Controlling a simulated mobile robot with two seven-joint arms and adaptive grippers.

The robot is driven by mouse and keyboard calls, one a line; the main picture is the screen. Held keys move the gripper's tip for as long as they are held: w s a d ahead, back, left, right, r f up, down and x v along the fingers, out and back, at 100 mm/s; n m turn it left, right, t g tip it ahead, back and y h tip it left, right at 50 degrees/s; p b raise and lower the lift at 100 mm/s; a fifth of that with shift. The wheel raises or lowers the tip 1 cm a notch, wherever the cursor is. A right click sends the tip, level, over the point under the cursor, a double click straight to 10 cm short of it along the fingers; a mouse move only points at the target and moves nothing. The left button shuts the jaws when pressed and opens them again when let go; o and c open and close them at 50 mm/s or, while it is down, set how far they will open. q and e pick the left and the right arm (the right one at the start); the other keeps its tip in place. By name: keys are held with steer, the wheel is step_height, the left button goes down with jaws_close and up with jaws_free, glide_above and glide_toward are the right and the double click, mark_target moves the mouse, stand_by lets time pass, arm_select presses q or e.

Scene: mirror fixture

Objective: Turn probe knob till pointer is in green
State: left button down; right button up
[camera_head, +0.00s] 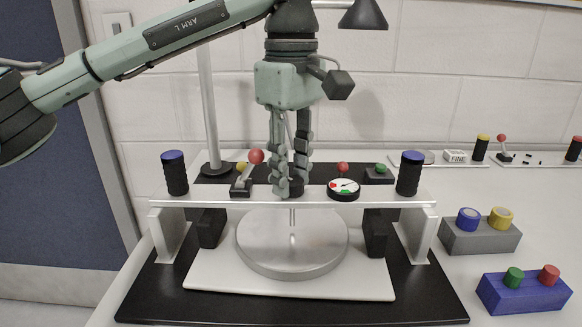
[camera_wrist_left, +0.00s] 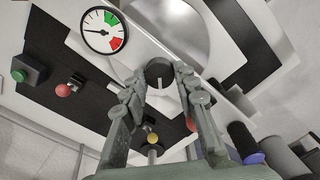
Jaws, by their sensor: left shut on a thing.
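My left gripper (camera_head: 290,186) points down at the fixture's crossbar (camera_head: 220,198), shut on the dark probe knob. In the left wrist view the knob (camera_wrist_left: 156,70), with a pale line on it, sits between the two fingers (camera_wrist_left: 160,85). The round white gauge (camera_head: 343,189) is right of the gripper on the bar. The gauge also shows in the left wrist view (camera_wrist_left: 104,30), with green and red patches. There its pointer lies on the white part, on the side away from both patches. My right gripper is not in view.
A red-tipped lever (camera_head: 256,157) stands close left of the gripper. Blue-topped black posts (camera_head: 174,173) (camera_head: 409,173) stand at the bar's ends. The round mirror disc (camera_head: 292,245) is below. Grey (camera_head: 480,238) and blue (camera_head: 524,294) knob boxes lie right.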

mark_target(292, 180)
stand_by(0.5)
arm_select(q)
steer(key=c, duration=1.2)
jaws_free()
steer(key=shift+o, duration=0.2)
step_height(292, 180, up, 12)
